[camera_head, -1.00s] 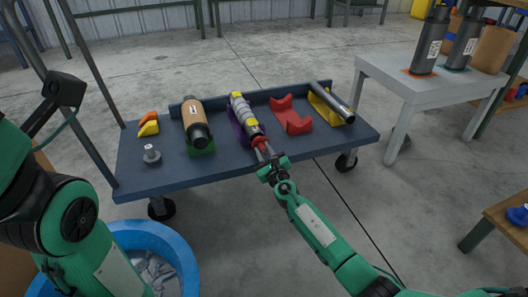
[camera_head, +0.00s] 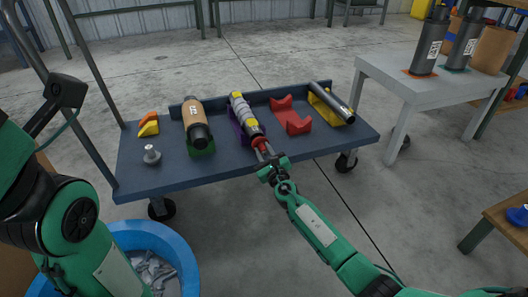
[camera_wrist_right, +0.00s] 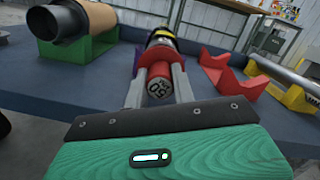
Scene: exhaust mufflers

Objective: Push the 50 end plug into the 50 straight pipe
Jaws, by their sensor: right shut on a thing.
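The 50 straight pipe (camera_head: 243,112), grey with yellow bands, lies in a purple cradle (camera_head: 234,126) on the blue cart, its near end towards me. The red 50 end plug (camera_head: 260,143) is at that near end, in line with the pipe. In the right wrist view the plug (camera_wrist_right: 159,86) shows its round face marked 50, with a wider red collar behind it against the pipe end. How deep it sits is hidden. My right gripper (camera_head: 263,150) is shut on the plug, one finger on each side. My left gripper is out of view; only my left arm shows.
On the cart (camera_head: 140,180), a tan muffler (camera_head: 193,118) lies in a green cradle to the left, and an empty red cradle (camera_head: 292,116) and a grey pipe (camera_head: 332,103) on a yellow cradle stand to the right. A small grey part (camera_head: 151,155) stands at the front left.

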